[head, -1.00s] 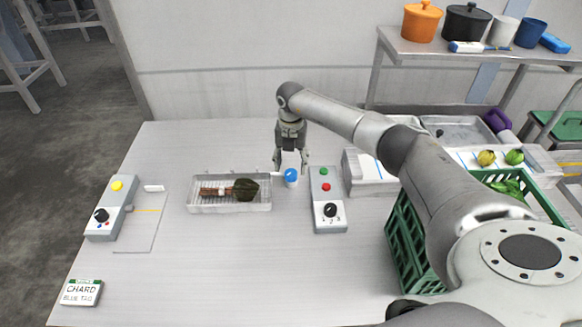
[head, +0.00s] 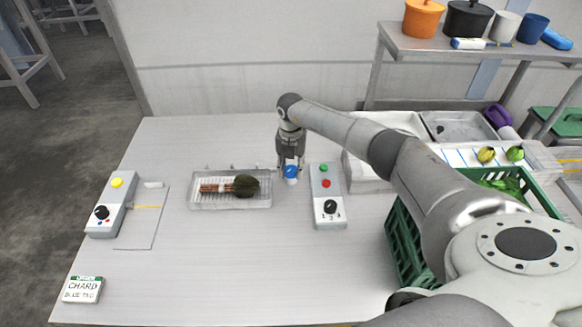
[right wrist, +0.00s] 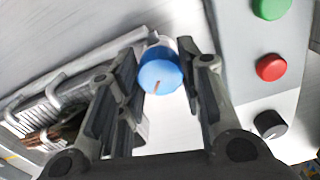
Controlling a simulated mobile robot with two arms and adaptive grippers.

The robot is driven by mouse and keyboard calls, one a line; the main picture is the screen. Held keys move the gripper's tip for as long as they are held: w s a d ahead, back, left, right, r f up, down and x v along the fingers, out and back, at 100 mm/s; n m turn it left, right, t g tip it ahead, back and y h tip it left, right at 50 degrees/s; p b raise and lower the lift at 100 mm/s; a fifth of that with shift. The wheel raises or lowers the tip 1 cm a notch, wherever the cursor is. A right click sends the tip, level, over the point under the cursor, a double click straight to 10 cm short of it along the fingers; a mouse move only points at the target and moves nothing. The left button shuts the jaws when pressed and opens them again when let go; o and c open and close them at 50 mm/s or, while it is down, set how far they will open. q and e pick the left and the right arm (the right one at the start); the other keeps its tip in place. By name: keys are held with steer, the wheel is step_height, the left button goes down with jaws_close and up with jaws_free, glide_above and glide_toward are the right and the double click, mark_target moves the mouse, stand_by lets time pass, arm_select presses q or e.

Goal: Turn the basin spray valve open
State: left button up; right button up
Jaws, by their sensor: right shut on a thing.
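The spray valve has a round blue knob (head: 291,171) on a pale base, just right of the basin (head: 230,203). It shows larger in the right wrist view (right wrist: 160,76), with a small orange-brown mark on its face. My right gripper (head: 291,166) points down over the valve with its fingers on either side of the knob, shut on it. The right wrist view shows both fingers (right wrist: 165,85) flanking the knob. A bunch of dark leaves with reddish stems (head: 243,186) lies in the basin. My left gripper is out of view.
A grey control box (head: 318,208) with green and red buttons and a black dial stands right of the valve. Another box (head: 108,203) with a yellow button is at left. A green crate (head: 403,245) stands at right. The front middle of the table is clear.

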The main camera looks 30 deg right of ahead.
stand_by(0.3)
steer(key=n+b, duration=0.3)
steer(key=n, duration=0.1)
steer(key=shift+w+f+b, duration=0.1)
steer(key=shift+f+b, duration=0.05)
steer(key=shift+b, duration=0.25)
steer(key=n+b, duration=0.3)
steer(key=n, duration=0.2)
steer(key=n+b, duration=0.3)
steer(key=n, duration=0.1)
steer(key=shift+r+n+b, duration=0.15)
steer(key=shift+n+b, duration=0.35)
steer(key=shift+n, duration=0.75)
steer(key=shift+r+n+b, duration=0.1)
steer(key=shift+n+b, duration=0.35)
steer(key=shift+n, duration=0.8)
steer(key=o, duration=0.8)
steer(key=shift+o, duration=1.1)
